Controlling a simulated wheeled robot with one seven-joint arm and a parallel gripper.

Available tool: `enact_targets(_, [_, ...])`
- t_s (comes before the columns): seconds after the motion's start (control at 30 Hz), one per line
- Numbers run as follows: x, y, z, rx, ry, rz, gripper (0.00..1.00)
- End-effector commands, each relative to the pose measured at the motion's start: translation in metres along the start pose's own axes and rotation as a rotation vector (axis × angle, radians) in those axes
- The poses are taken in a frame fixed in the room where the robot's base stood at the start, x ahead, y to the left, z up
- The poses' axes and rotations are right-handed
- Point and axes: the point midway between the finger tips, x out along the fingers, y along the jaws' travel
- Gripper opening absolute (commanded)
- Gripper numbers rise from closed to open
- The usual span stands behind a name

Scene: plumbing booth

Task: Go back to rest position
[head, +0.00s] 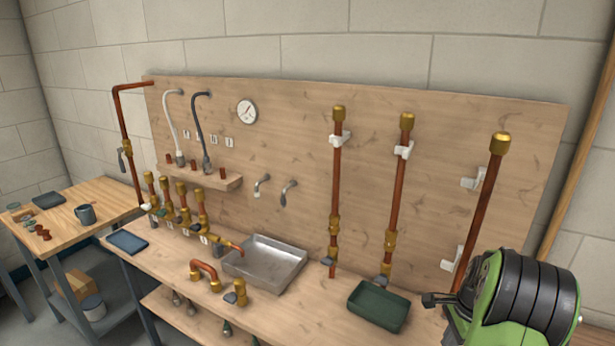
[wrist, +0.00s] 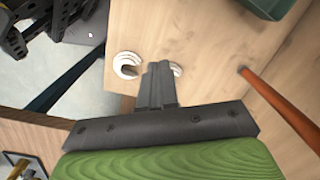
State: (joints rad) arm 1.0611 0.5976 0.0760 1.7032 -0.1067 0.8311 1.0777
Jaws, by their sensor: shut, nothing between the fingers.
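My gripper (wrist: 158,82) shows in the wrist view with its two dark fingers together and nothing between them. It is over the edge area of a pale wooden surface (wrist: 215,55), and the distance to the wood is hard to tell. In the head view a green and black part of my arm fills the lower right corner, in front of the right copper pipe (head: 485,205). I cannot clearly make out the fingers there.
A dark green tray (head: 378,305) lies on the bench near my arm; its corner shows in the wrist view (wrist: 268,7). A copper pipe (wrist: 285,110) runs close to the fingers' right. A metal sink (head: 265,262) and brass valves (head: 183,200) stand further left.

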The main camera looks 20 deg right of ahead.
Motion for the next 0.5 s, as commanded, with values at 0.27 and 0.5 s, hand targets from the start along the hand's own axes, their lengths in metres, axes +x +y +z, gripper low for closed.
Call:
enact_targets(0.27, [-0.074, 0.001, 0.108, -0.468, 0.079, -0.056, 0.00])
enact_targets(0.5, [-0.149, 0.082, 0.238, -1.181, 0.188, -0.166, 0.00])
